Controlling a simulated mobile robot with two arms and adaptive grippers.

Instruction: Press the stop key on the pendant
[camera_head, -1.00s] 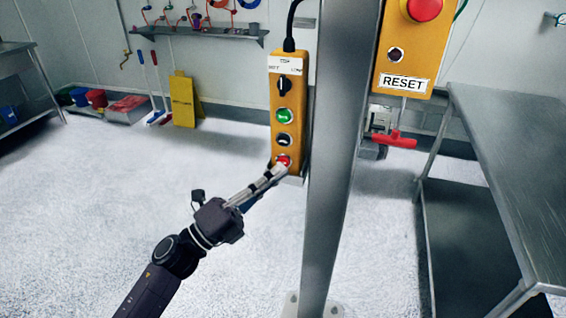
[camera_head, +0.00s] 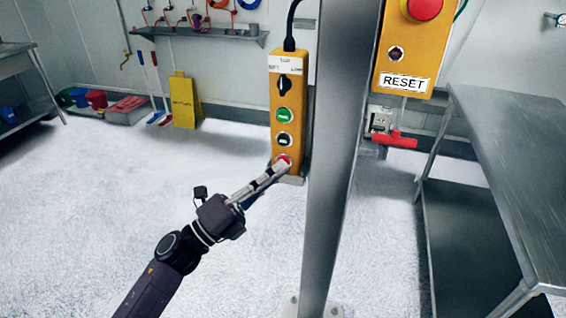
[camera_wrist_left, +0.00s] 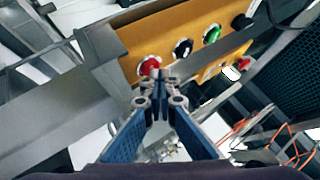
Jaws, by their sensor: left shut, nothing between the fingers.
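The yellow pendant (camera_head: 287,130) hangs upright on the left side of a steel post in the head view. It carries a black selector at the top, a green key (camera_head: 284,115), a black key (camera_head: 284,140) and a red key (camera_head: 283,161) at the bottom. My left gripper (camera_head: 279,166) is shut and empty, its tips at the red key and partly covering it. Contact is too small to tell. In the left wrist view the red key (camera_wrist_left: 150,65) shows just beyond the shut fingertips (camera_wrist_left: 162,76). My right gripper is out of view.
The steel post (camera_head: 335,160) stands right beside the pendant. A yellow reset box (camera_head: 413,50) with a red mushroom button is at the upper right. A steel table (camera_head: 510,150) stands at the right.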

